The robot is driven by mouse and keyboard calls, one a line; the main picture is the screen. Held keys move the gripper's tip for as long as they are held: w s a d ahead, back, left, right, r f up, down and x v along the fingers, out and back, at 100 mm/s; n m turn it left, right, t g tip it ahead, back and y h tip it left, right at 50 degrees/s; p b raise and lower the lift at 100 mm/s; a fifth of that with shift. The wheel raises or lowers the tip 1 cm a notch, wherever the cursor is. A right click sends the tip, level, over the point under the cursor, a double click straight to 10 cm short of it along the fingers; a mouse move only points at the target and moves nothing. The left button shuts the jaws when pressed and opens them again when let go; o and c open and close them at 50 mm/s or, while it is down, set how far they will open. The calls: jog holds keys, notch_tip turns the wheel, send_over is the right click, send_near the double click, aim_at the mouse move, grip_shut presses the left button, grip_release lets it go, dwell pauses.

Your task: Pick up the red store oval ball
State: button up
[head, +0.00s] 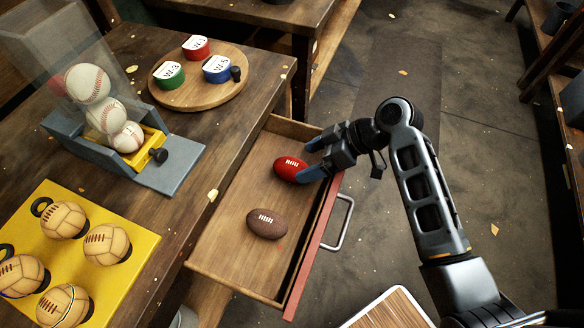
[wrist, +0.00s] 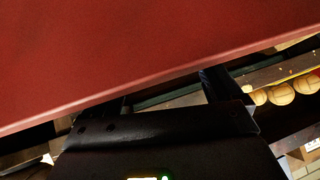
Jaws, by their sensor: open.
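The red oval ball (head: 290,169) with white laces lies in the open wooden drawer (head: 225,240), towards its far end. My gripper (head: 312,160) is open at the ball's right side, reaching in over the drawer's red front. Its blue fingertips are apart, one beyond the ball's right end and one overlapping that end in the picture. I cannot tell whether they touch it. In the wrist view a large red surface (wrist: 130,50), apparently the drawer front, fills the top, and the ball cannot be made out there.
A brown oval ball (head: 266,224) lies nearer in the same drawer. The drawer has a metal handle (head: 342,222). On the table stand a baseball dispenser (head: 125,150), a round board (head: 200,92) with coloured tins and a yellow board (head: 130,215) with several tan balls.

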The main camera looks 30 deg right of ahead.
aim_at(298, 163)
jog(key=x, duration=0.5)
jog(key=shift+p, duration=0.4)
jog(key=c, duration=1.1)
jog(key=shift+c, duration=0.2)
jog(key=shift+r, duration=0.55)
notch_tip(298, 163, up, 3)
jog(key=shift+f, duration=0.2)
jog(key=s+d+f+b+v, duration=0.1)
jog(key=f+v, duration=0.1)
jog(key=v, duration=1.1)
jog(key=shift+s+d, duration=0.3)
jog(key=shift+s, duration=0.05)
